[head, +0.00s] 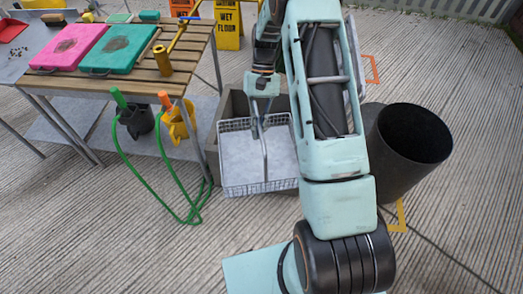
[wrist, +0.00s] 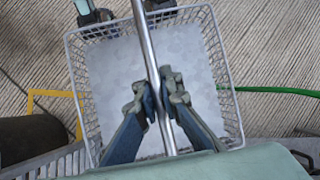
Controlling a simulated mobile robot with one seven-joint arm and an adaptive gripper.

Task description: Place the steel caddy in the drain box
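The steel caddy (head: 258,160) is a shallow wire-mesh basket with a grey floor and a tall central handle. It also fills the middle of the wrist view (wrist: 215,75). My gripper (head: 262,118) is shut on the caddy's handle bar; in the wrist view both fingers (wrist: 159,100) press on it from either side. The caddy hangs roughly level and looks empty. The drain box (head: 236,104) appears to be the grey open box behind the caddy, which hides much of it. The caddy overlaps its near side in the head view; its exact height cannot be told.
A black round bin (head: 410,140) stands right of my arm. A slatted table (head: 180,75) at left carries pink and green boards and a yellow tool. A green hose (head: 165,180) hangs from green and orange-handled holders. Ridged ground in front is clear.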

